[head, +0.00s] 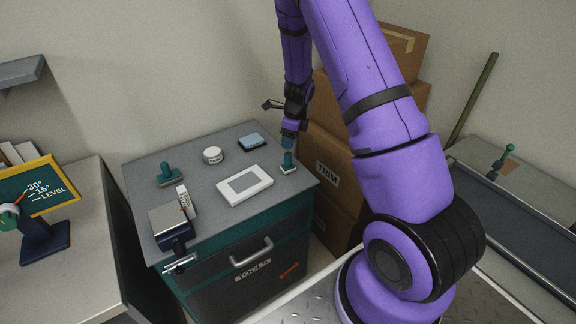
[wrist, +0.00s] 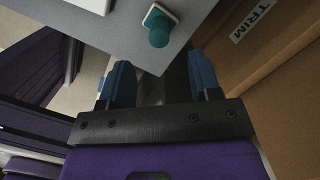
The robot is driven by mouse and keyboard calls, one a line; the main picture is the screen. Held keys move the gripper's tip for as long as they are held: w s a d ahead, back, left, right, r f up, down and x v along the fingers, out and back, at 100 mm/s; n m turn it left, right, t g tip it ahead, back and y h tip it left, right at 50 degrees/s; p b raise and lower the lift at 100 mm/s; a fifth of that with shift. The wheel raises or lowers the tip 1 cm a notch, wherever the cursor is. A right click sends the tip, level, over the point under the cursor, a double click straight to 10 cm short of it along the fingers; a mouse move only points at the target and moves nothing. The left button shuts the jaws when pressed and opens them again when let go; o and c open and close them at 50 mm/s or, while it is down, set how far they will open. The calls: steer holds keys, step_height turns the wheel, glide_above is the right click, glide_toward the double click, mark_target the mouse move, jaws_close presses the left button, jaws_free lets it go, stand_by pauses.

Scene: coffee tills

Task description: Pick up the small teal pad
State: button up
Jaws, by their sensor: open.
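A small teal piece with an upright knob handle on a pale base (head: 288,163) stands near the right edge of the grey cabinet top. In the wrist view its round teal knob (wrist: 158,30) shows beyond my fingertips, near the cabinet's corner. A second, larger teal-handled piece (head: 168,176) stands at the left of the top. A flat light-blue pad (head: 251,140) lies at the back. My gripper (head: 288,144) is just above the right teal piece; in the wrist view the gripper (wrist: 161,68) has its blue fingers apart with nothing between them.
The cabinet top (head: 225,205) also holds a white round tin (head: 212,155), a white framed panel (head: 245,185) and a grey clamp-like device (head: 172,224). Cardboard boxes (head: 330,150) stand close on the right. A desk with a green sign (head: 45,190) is at left.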

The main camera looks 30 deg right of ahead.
mark_target(287, 154)
steer(key=f, duration=0.9)
steer(key=shift+w+a+f, duration=0.2)
steer(key=shift+w+a, duration=0.1)
steer(key=shift+a, duration=0.1)
steer(key=c, duration=1)
steer(key=shift+r, duration=0.1)
steer(key=shift+r, duration=0.8)
step_height(287, 154, up, 2)
steer(key=shift+r, duration=0.1)
steer(key=s+a, duration=0.1)
steer(key=s, duration=0.4)
steer(key=s+a, duration=0.1)
steer(key=s, duration=0.4)
steer(key=s+a+r, duration=0.1)
steer(key=s+a, duration=0.1)
steer(key=s, duration=0.3)
steer(key=shift+s+a, duration=0.1)
steer(key=shift+s, duration=0.1)
